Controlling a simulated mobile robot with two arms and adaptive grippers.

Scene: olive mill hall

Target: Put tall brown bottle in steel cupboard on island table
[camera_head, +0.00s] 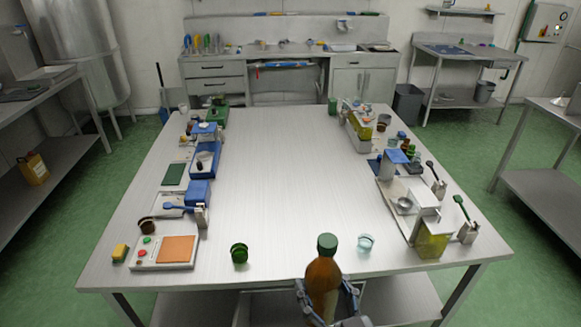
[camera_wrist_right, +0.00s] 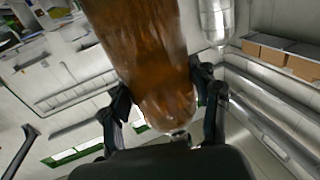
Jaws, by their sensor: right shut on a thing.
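The tall brown bottle (camera_head: 322,287) with a green cap is upright at the near edge of the island table (camera_head: 275,180), at the bottom centre of the head view. My right gripper (camera_head: 328,300) is shut around its body. In the right wrist view the brown bottle (camera_wrist_right: 145,60) fills the space between the fingers of my right gripper (camera_wrist_right: 165,105). I cannot tell whether another cupboard is on or under the island table. My left gripper is not in view.
A green cup (camera_head: 239,253) and a clear glass (camera_head: 366,243) stand near the table's front edge. A control box with an orange pad (camera_head: 177,249) sits front left. Scales, cups and tools line both sides. The table's long middle is clear.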

